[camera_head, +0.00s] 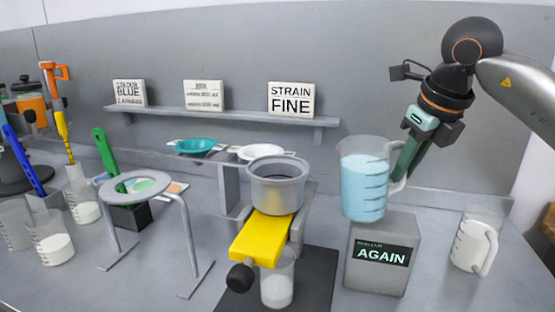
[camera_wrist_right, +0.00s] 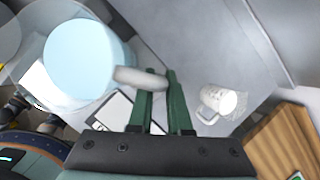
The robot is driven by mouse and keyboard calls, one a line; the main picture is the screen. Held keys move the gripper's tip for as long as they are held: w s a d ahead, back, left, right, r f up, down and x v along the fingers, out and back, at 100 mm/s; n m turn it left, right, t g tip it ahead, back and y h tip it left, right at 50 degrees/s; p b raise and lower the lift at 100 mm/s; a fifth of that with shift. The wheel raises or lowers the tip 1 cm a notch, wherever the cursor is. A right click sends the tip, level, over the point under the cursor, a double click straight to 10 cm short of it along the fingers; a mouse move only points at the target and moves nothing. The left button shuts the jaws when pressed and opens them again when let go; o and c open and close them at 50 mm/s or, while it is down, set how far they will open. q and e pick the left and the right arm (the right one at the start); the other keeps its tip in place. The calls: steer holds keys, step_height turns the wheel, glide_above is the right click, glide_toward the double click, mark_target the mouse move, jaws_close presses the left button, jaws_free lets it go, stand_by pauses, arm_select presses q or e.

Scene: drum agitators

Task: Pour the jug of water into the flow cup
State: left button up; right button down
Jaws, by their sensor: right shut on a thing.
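A clear jug of light blue water (camera_head: 363,185) is upright, just above or at the top of a grey box marked AGAIN. My right gripper (camera_head: 403,165) is shut on the jug's handle, with its green fingers coming down from the upper right. In the right wrist view the jug (camera_wrist_right: 85,60) is at the upper left, and its pale handle lies at the green fingers (camera_wrist_right: 158,85). The grey flow cup (camera_head: 277,186) stands left of the jug on a stand, above a yellow slide (camera_head: 262,238). A beaker with white contents (camera_head: 277,285) is below it. My left gripper is not in view.
The grey AGAIN box (camera_head: 378,255) is under the jug. A second jug with white contents (camera_head: 473,245) stands at the right. A ring stand (camera_head: 135,187), beakers and coloured tools crowd the left. A shelf with signs (camera_head: 230,117) runs along the back wall.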

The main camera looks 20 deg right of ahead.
mark_target(398, 142)
steer(key=shift+a+r+h+p, duration=0.3)
steer(key=shift+r+h+p, duration=0.2)
steer(key=shift+r, duration=0.4)
steer(key=shift+a+r+h+p, duration=0.35)
steer(key=shift+r+h+p, duration=0.15)
steer(key=shift+r+p, duration=0.1)
steer(key=shift+w+a+r+n+h+p, duration=0.1)
steer(key=shift+a+r+n+h+p, duration=0.05)
steer(key=shift+a+r+h+p, duration=0.25)
steer(key=shift+a+r+n+h+p, duration=0.15)
steer(key=shift+r+h+p, duration=0.15)
steer(key=shift+r+p, duration=0.15)
steer(key=shift+a+r+h+p, duration=0.3)
steer(key=shift+a+r+p, duration=0.1)
steer(key=shift+r+p, duration=0.1)
steer(key=shift+f, duration=0.15)
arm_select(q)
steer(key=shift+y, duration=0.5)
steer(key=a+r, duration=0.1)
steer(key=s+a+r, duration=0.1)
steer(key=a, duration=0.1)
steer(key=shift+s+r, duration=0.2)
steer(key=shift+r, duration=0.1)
arm_select(e)
steer(key=shift+a, duration=0.15)
